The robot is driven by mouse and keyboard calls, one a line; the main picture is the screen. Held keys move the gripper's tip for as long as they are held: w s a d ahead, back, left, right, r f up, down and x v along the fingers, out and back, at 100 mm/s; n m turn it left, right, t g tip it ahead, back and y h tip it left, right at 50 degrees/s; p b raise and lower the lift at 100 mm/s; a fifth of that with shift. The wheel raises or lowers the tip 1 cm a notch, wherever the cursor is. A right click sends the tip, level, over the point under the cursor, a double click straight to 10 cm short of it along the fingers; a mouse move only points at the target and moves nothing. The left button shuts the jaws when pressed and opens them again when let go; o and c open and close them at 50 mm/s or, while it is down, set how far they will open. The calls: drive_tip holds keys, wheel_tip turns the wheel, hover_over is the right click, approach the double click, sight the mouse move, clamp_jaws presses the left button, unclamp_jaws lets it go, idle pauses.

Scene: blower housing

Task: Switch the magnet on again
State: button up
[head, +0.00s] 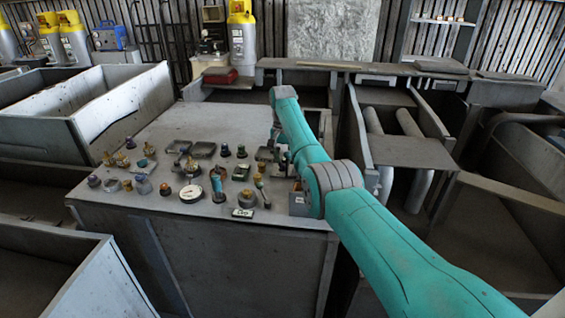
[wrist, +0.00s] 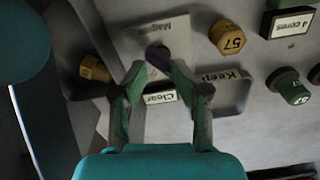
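In the wrist view a small dark purple knob (wrist: 158,57) stands on a pale plate (wrist: 135,35) whose upside-down label seems to read "Magnet". My gripper (wrist: 159,70) has its two green fingertips at either side of this knob. The fingers are parted by about the knob's width; whether they press on it or stand just clear of it I cannot tell. The knob's setting does not show. In the head view my arm covers part of the panel, and I cannot pick out the knob there.
Near the fingers are a "Clear" label (wrist: 160,97), a "Keep" tray (wrist: 228,92), a brass knob marked 57 (wrist: 228,37), another brass knob (wrist: 95,68) and a dark green knob (wrist: 290,87). In the head view several knobs and a white dial (head: 191,193) crowd the grey bench (head: 190,120).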

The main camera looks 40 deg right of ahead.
drive_tip(key=n, duration=0.4)
drive_tip(key=shift+a+f+n, duration=0.15)
drive_tip(key=shift+f+n, duration=0.15)
drive_tip(key=n, duration=0.4)
drive_tip(key=shift+n, duration=0.3)
drive_tip(key=shift+f, duration=0.55)
clamp_jaws()
